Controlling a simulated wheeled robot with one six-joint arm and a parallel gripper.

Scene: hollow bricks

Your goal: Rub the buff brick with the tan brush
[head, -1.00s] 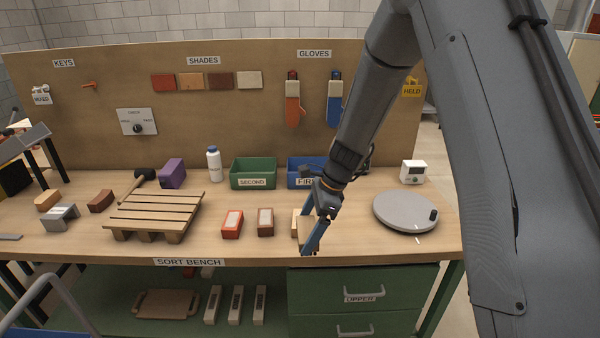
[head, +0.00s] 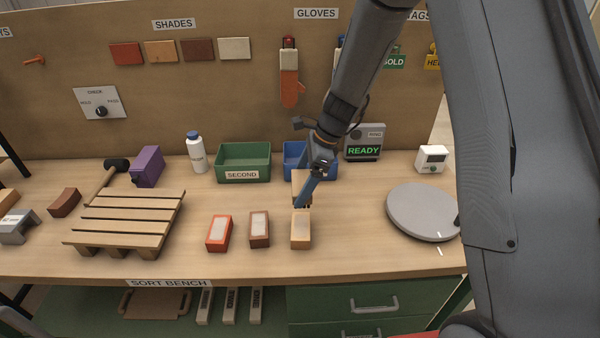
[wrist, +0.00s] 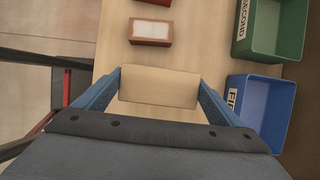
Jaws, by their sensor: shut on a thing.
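The buff brick (head: 301,232) stands on the bench near the front edge, right of the brown brick. My gripper (head: 305,196) is shut on the tan brush (head: 299,183), a pale wooden block, and holds it just behind and above the buff brick in the head view. I cannot tell whether the brush touches the brick. In the wrist view the tan brush (wrist: 158,87) spans the gap between the blue fingers of my gripper (wrist: 158,90). The buff brick does not show there.
A brown brick (head: 259,229) and an orange-red brick (head: 218,233) stand to the left, beside a slatted pallet (head: 130,219). Green (head: 243,163) and blue (head: 294,152) bins stand behind. A grey turntable (head: 422,212) is at right. A screen (head: 365,143) reads READY.

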